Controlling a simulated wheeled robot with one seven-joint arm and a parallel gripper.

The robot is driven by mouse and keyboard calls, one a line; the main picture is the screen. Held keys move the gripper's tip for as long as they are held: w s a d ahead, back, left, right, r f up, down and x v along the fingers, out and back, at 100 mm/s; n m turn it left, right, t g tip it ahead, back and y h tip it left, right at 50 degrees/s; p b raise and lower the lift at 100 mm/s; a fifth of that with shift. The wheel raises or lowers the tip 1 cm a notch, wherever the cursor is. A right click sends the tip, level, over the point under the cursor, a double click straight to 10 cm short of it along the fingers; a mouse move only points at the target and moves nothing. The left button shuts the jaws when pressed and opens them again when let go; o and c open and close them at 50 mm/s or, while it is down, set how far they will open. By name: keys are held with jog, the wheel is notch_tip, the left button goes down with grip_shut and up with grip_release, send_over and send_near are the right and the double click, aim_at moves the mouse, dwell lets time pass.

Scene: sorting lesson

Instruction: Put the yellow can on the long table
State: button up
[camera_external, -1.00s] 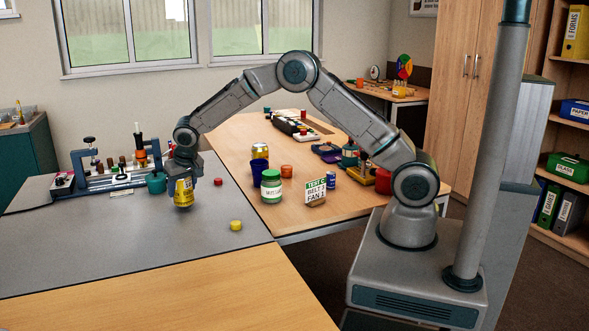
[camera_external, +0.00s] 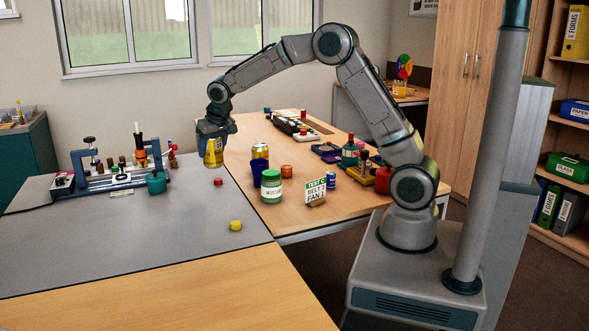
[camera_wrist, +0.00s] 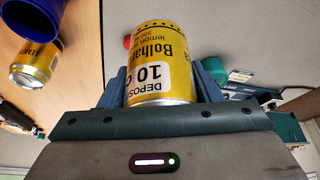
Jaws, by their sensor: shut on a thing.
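My gripper (camera_external: 213,143) is shut on a yellow can (camera_external: 213,157) and holds it above the grey table top, near the edge of the wooden table. In the wrist view the yellow can (camera_wrist: 160,65) sits between the two blue fingers, its label showing "10" and "lemon". The long wooden table (camera_external: 245,190) runs back to the right of the held can. Another yellow can (camera_external: 260,150) stands on that table behind a blue cup (camera_external: 259,166). This second can also shows in the wrist view (camera_wrist: 36,62), beside the cup (camera_wrist: 30,15).
A green-lidded jar (camera_external: 271,188), an orange tub (camera_external: 287,171) and a small sign (camera_external: 315,192) stand on the wooden table. The grey table (camera_external: 120,240) holds a yellow cap (camera_external: 236,225), a red cap (camera_external: 218,181) and a teal pot (camera_external: 156,183). The grey table's middle is mostly clear.

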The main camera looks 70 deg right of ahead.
jog(key=r, duration=0.5)
jog(key=shift+d+r, duration=0.2)
jog(key=shift+d, duration=0.15)
jog(key=s+d+m+g+h, duration=0.1)
jog(key=s+d+m, duration=0.3)
jog(key=d, duration=0.8)
jog(key=s+d+m+h, duration=0.1)
jog(key=s+d, duration=0.5)
jog(key=d, duration=0.6)
jog(key=s+d+m+g, duration=0.2)
jog(key=s+d+m, duration=0.4)
jog(key=s+d, duration=1.25)
jog(key=shift+h, duration=0.3)
jog(key=shift+w+a+f, duration=0.7)
jog(key=shift+w+f, duration=1.05)
jog(key=shift+f, duration=1)
jog(key=shift+w+a+f, duration=0.7)
jog(key=shift+w+f, duration=1.1)
jog(key=shift+f, duration=0.95)
jog(key=shift+w+a+f, duration=0.7)
jog(key=shift+w+f, duration=1.05)
jog(key=shift+f, duration=1)
jog(key=o, duration=0.9)
